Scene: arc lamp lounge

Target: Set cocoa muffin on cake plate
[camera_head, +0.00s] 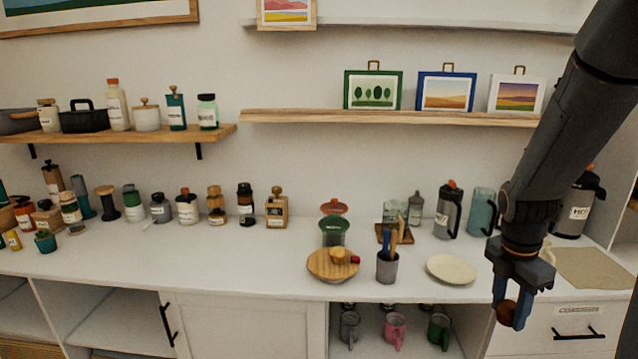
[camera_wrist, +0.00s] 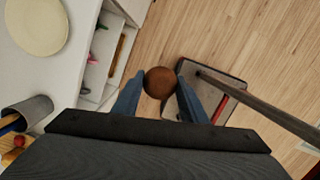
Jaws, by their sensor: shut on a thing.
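My gripper (camera_head: 511,309) is shut on the brown cocoa muffin (camera_head: 506,313), held low between its blue fingers. In the wrist view the muffin (camera_wrist: 159,83) sits between the fingertips of my gripper (camera_wrist: 160,92), with wooden floor behind it. The round cream plate (camera_head: 451,269), which looks like the cake plate, lies empty on the white counter, left of my gripper. In the wrist view the plate (camera_wrist: 38,24) is at the top left, apart from the muffin.
A grey cup with utensils (camera_head: 387,266) stands left of the plate, and a round wooden board (camera_head: 332,264) with small food beyond it. A beige mat (camera_head: 594,268) lies at right. Open shelves below hold mugs (camera_head: 396,329). A dustpan-like thing (camera_wrist: 226,92) is on the floor.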

